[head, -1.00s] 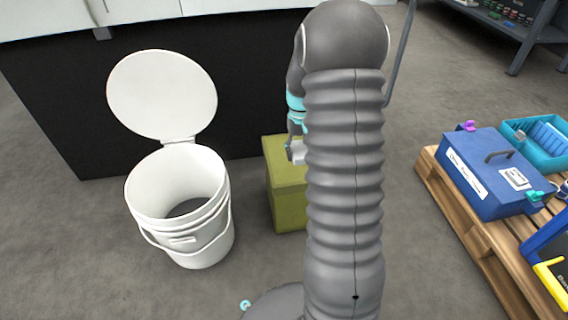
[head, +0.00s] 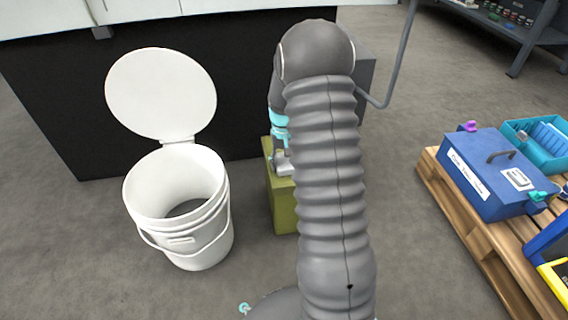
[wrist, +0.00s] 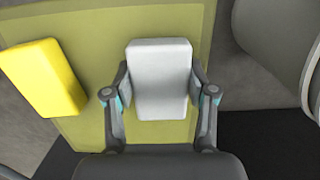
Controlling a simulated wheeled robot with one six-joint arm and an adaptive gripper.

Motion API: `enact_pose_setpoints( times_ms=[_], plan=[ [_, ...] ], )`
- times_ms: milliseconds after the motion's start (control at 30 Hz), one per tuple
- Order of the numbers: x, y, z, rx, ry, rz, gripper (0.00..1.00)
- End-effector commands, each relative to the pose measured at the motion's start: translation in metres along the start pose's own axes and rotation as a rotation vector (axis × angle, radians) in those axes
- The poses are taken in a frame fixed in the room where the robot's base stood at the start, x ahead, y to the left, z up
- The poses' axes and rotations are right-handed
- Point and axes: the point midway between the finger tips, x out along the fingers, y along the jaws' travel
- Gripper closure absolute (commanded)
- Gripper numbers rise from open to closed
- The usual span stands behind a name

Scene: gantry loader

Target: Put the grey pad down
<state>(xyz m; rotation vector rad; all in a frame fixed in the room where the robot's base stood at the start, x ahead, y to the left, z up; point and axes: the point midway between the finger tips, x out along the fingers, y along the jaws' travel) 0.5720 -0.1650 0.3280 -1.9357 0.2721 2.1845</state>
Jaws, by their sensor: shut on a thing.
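The grey pad (wrist: 160,72) is a pale block with rounded edges. My gripper (wrist: 160,92) is shut on it, one finger at each side, in the wrist view. The pad lies over the top of an olive-green box (wrist: 95,125); whether it touches the top I cannot tell. In the head view the pad (head: 286,168) shows at the end of my arm, over the box (head: 283,205), which my arm partly hides.
A yellow block (wrist: 45,77) is beside the pad, toward the left of the box top. A white bucket (head: 182,215) with its lid up stands left of the box. A wooden pallet (head: 470,225) with a blue case (head: 485,175) is at the right.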

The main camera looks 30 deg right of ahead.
Motion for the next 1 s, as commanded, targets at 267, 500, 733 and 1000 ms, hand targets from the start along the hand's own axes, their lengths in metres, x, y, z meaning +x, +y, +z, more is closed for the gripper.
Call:
enact_pose_setpoints(
  times_ms=[267,500,733,1000],
  plan=[
    [0.003,0.000,0.000,0.000,0.000,0.000,0.19],
    [0.002,0.000,0.000,0.000,0.000,0.000,0.19],
    [-0.009,0.000,0.000,0.000,0.001,0.000,0.19],
    [-0.060,0.000,-0.001,0.000,0.003,0.000,0.19]
  ],
)
